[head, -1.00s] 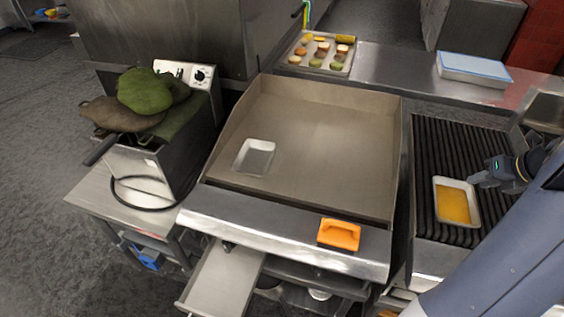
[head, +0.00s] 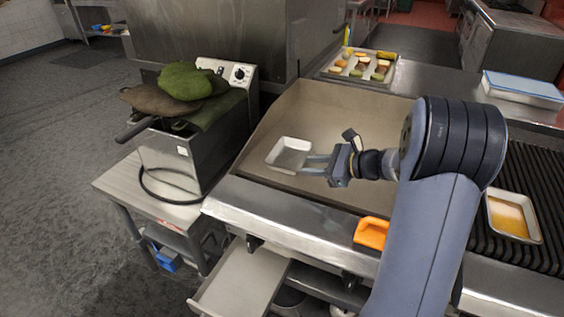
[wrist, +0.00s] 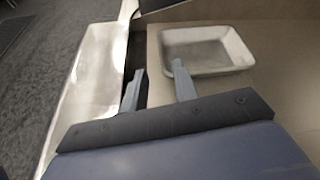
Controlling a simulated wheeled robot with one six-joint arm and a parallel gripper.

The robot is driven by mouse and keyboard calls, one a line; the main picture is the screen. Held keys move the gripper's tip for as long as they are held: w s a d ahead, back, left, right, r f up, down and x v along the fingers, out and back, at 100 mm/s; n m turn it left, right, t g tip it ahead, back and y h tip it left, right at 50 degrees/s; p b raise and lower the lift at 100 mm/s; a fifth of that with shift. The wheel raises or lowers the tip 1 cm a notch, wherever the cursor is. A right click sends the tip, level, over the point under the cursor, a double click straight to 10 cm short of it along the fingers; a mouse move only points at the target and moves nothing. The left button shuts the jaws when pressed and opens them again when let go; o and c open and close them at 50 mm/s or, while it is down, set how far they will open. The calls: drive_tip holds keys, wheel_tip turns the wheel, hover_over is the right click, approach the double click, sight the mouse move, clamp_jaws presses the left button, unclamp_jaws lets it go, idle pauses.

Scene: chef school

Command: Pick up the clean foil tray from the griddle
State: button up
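The clean foil tray (head: 290,154) is an empty, silvery rectangular tray on the left part of the griddle (head: 335,105). In the wrist view the tray (wrist: 208,52) lies ahead and to the right of the fingers. My gripper (head: 310,164) is over the griddle at the tray's right side in the head view. In the wrist view my gripper (wrist: 158,70) has its two fingers apart with nothing between them. The right fingertip is close to the tray's near left corner; I cannot tell whether it touches.
An orange-handled tool (head: 371,233) lies on the griddle's front ledge. A foil tray with yellow liquid (head: 511,217) sits on the ribbed grill at right. A fryer with green and brown cloths (head: 183,82) stands left. A food tray (head: 360,66) and a blue-lidded box (head: 522,89) are behind.

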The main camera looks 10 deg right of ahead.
drive_tip(key=x, duration=0.3)
drive_tip(key=shift+w+a+f, duration=0.1)
drive_tip(key=shift+w+a, duration=0.05)
drive_tip(key=shift+a, duration=0.05)
drive_tip(key=shift+d+f+p+x, duration=0.1)
drive_tip(key=shift+f+p+x, duration=0.05)
drive_tip(key=shift+x, duration=1.15)
drive_tip(key=shift+d+f+p+x, duration=0.1)
drive_tip(key=shift+f+p+x, duration=0.05)
drive_tip(key=shift+x, duration=1.2)
drive_tip(key=shift+c, duration=0.3)
clamp_jaws()
